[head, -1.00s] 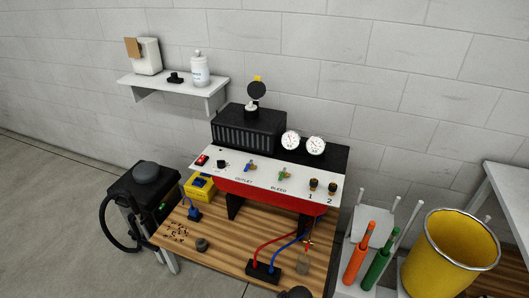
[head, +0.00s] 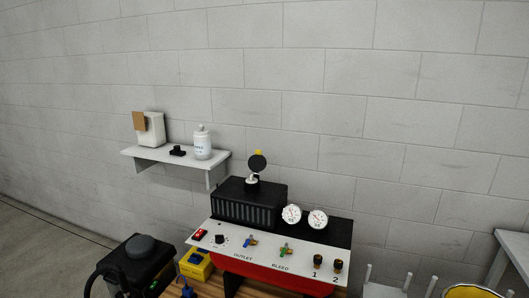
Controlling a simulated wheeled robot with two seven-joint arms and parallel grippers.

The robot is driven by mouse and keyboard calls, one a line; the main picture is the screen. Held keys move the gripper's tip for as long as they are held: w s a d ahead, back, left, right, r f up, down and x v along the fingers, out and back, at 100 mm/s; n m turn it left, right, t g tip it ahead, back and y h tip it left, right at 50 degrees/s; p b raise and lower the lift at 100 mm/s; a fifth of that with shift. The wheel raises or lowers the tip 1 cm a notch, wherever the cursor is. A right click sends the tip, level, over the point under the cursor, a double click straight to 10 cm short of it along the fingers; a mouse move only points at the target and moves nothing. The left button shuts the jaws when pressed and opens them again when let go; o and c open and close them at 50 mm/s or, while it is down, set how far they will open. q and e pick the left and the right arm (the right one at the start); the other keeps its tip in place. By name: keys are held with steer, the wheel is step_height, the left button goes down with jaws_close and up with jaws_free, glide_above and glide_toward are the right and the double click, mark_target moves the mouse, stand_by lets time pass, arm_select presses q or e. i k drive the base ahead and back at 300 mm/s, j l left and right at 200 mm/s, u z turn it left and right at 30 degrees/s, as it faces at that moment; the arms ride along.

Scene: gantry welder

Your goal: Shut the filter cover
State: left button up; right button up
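A round black cover (head: 257,162) with a small yellow tab stands tilted up on edge, which looks like the filter cover in an open position. A pale neck (head: 252,178) shows just below it, on top of a black finned box (head: 249,200). The box sits at the back of the red and white control panel unit (head: 270,256). Neither of my grippers is in view.
Two white gauges (head: 291,215) stand right of the box. A wall shelf (head: 176,163) at upper left holds a white container (head: 151,128), a small black item and a white bottle (head: 202,145). A yellow bin (head: 470,292) shows at lower right.

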mark_target(257, 163)
steer(key=l+u, duration=0.35)
steer(key=l, duration=0.65)
steer(key=i+l+z, duration=0.35)
steer(key=i, duration=0.25)
